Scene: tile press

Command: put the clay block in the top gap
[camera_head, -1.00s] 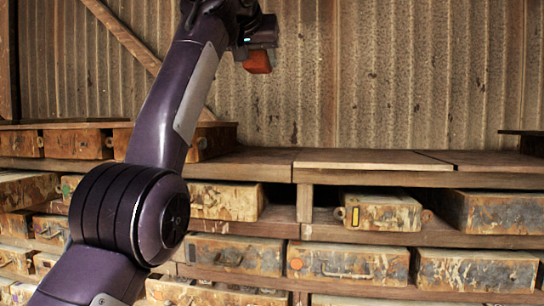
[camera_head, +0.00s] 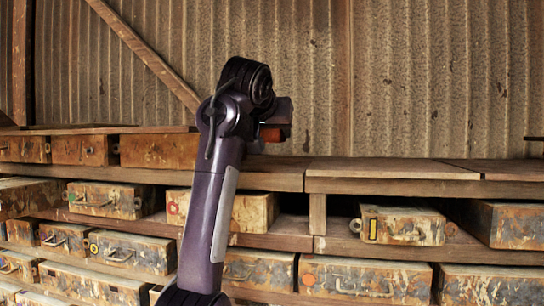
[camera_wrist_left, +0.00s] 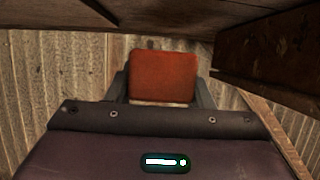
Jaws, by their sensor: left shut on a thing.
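The orange-red clay block (camera_head: 268,134) is between the fingers of my left gripper (camera_head: 274,122). It sits just above the level of the top shelf boards, partly hidden by the gripper. In the left wrist view the block (camera_wrist_left: 163,76) fills the space between the two grey fingers. A dark opening (camera_head: 290,222) lies in the upper row of painted boxes, left of a wooden post (camera_head: 317,214). I cannot tell for sure which opening is the top gap. My right gripper is not in view.
Brown wooden boxes (camera_head: 160,151) stand in the top row at left. Bare shelf boards (camera_head: 390,169) stretch to the right. Paint-spattered boxes (camera_head: 402,225) fill the lower rows. In the left wrist view, dark wood (camera_wrist_left: 275,50) is close at the right and top.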

